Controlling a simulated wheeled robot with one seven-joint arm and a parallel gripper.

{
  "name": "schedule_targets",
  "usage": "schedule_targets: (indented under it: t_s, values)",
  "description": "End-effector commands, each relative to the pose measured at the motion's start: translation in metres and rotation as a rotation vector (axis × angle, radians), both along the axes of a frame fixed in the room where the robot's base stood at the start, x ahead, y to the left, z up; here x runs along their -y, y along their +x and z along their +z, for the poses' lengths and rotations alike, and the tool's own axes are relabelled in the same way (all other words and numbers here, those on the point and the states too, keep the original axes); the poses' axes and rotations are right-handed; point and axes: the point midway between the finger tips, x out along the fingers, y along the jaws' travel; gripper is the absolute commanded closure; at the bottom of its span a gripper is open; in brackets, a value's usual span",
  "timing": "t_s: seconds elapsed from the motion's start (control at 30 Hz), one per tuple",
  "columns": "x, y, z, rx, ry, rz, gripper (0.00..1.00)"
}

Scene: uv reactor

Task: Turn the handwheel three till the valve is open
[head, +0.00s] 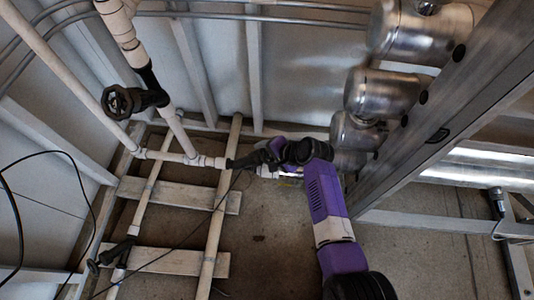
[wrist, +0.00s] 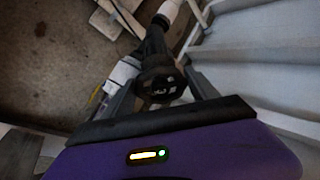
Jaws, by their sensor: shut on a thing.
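A dark handwheel (wrist: 160,84) on a black valve body (wrist: 152,46) sits in a white pipe, seen in the wrist view. My gripper (wrist: 163,92) has one finger on each side of the wheel and is shut on it. In the head view my gripper (head: 272,153) is at the black valve (head: 243,161) at the right end of a short white pipe. My gripper and wrist hide most of the wheel there. No number shows on the wheel, and I cannot tell from the frames how far the valve is turned.
Another black handwheel (head: 120,101) is on the upper left pipe, and a smaller one (head: 95,266) is at lower left. Metal cylinders (head: 384,92) and a steel beam (head: 445,105) stand close on the right. White pipes (head: 213,240) and boards (head: 178,194) cross the floor. A black cable hangs at left.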

Motion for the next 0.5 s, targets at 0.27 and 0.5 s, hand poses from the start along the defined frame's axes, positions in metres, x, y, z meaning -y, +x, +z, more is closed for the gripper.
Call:
schedule_targets:
  t_s: [0.27,0.5]
  values:
    - [0.0030,-0.0012,-0.0060,0.181,-0.037,0.184,0.73]
    - [0.0032,-0.0011,-0.0082,0.340,-0.066,0.344,0.73]
